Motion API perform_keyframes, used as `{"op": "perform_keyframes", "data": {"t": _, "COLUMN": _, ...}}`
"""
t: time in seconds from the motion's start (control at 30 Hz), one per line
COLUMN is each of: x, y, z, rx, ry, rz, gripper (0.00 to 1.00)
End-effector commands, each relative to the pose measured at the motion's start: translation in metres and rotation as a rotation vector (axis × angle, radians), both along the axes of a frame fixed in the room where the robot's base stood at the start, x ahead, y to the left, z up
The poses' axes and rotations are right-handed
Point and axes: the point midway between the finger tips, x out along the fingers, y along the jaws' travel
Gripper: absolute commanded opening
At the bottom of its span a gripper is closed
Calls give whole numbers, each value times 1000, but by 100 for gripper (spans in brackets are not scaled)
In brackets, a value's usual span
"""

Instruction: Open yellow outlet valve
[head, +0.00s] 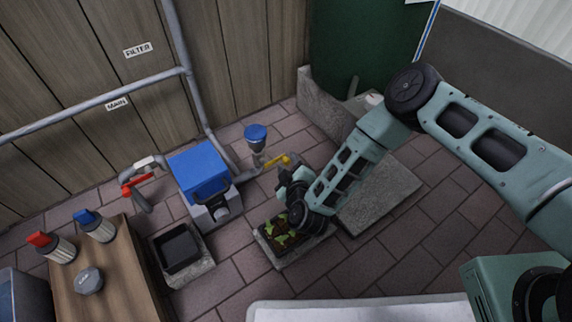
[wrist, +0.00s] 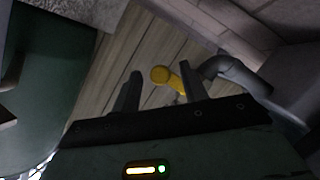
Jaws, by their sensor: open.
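The yellow outlet valve handle (head: 284,160) sits on the grey pipe to the right of the blue-topped pump (head: 198,172) in the head view. In the wrist view the yellow handle (wrist: 161,75) shows between and beyond my two dark fingers. Its rounded end lies in the gap, and its lower part runs beside the right finger. My gripper (wrist: 157,92) is open with nothing held. In the head view my gripper (head: 290,180) is just below the handle, partly hidden by my wrist. I cannot tell whether a finger touches the handle.
A planter with green leaves (head: 262,246) lies below my wrist. A blue-capped filter (head: 255,135) stands left of the yellow handle. A red valve handle (head: 139,184) is further left. Concrete blocks (head: 385,190) lie right.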

Motion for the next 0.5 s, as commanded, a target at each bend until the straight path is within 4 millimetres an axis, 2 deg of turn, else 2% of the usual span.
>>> {"op": "perform_keyframes", "data": {"t": 0.03, "x": 9, "y": 1, "z": -7, "rx": 2, "ry": -3, "rz": -3, "gripper": 43}}
{"op": "perform_keyframes", "data": {"t": 0.2, "x": 27, "y": 5, "z": -11, "rx": 1, "ry": 0, "rz": -2, "gripper": 43}}
{"op": "perform_keyframes", "data": {"t": 0.5, "x": 34, "y": 8, "z": -10, "rx": 0, "ry": 2, "rz": 1, "gripper": 43}}
